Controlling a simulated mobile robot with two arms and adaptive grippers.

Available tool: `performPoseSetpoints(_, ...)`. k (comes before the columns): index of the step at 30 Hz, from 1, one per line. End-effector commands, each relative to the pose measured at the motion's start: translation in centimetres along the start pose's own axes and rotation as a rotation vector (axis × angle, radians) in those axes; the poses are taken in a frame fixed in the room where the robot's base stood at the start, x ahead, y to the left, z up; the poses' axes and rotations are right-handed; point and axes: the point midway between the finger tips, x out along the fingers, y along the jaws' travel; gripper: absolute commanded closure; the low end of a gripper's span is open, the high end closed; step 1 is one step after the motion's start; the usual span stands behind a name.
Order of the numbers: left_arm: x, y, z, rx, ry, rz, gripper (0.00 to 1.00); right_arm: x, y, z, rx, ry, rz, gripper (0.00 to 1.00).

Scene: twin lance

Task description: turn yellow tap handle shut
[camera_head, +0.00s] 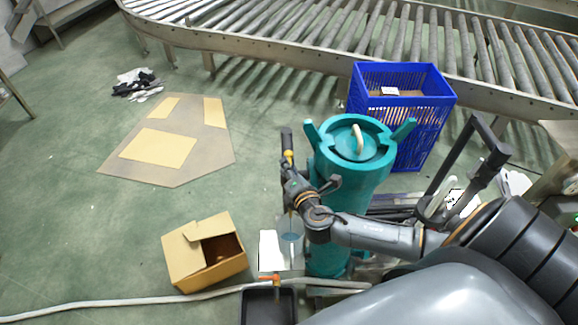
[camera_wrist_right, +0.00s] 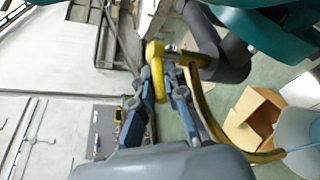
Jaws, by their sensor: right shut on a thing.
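The yellow tap handle (camera_wrist_right: 156,75) stands between the fingers of my right gripper (camera_wrist_right: 160,88) in the right wrist view. The gripper is shut on it. The yellow tap body (camera_wrist_right: 193,60) joins a dark pipe (camera_wrist_right: 228,60), and a curved yellow spout (camera_wrist_right: 215,125) runs down to the right. In the head view a little yellow (camera_head: 289,157) shows below the dark pipe end (camera_head: 287,138), and my right gripper (camera_head: 290,168) reaches it; the wrist hides most of the tap. The left gripper is not in view.
A teal cylinder (camera_head: 352,190) stands right beside the gripper, with a blue crate (camera_head: 420,115) behind. Below are a clear container (camera_head: 291,250), a black tray (camera_head: 268,308) and an open cardboard box (camera_head: 185,258). A roller conveyor (camera_head: 290,45) crosses the back.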

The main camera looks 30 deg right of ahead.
Motion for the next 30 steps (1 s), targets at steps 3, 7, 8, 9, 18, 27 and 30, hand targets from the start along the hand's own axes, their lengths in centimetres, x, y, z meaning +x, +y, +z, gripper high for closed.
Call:
performPoseSetpoints(3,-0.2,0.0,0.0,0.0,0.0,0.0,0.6,0.1,0.2,-0.3,0.02,-0.052,-0.035,1.0)
performPoseSetpoints(7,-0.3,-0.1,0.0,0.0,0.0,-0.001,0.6,0.3,0.4,-0.7,0.041,-0.133,-0.085,1.0)
performPoseSetpoints(8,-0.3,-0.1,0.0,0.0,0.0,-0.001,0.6,0.4,0.5,-0.8,0.048,-0.154,-0.099,1.0)
performPoseSetpoints(9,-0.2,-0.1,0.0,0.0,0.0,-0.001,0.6,0.4,0.6,-0.9,0.056,-0.183,-0.118,1.0)
performPoseSetpoints(18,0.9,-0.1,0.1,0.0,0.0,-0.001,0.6,1.3,1.0,-1.8,0.114,-0.42,-0.265,1.0)
performPoseSetpoints(27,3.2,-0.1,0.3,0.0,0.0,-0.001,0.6,2.4,1.5,-2.3,0.173,-0.656,-0.41,1.0)
performPoseSetpoints(30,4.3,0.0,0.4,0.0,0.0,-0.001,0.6,2.8,1.6,-2.4,0.192,-0.736,-0.457,1.0)
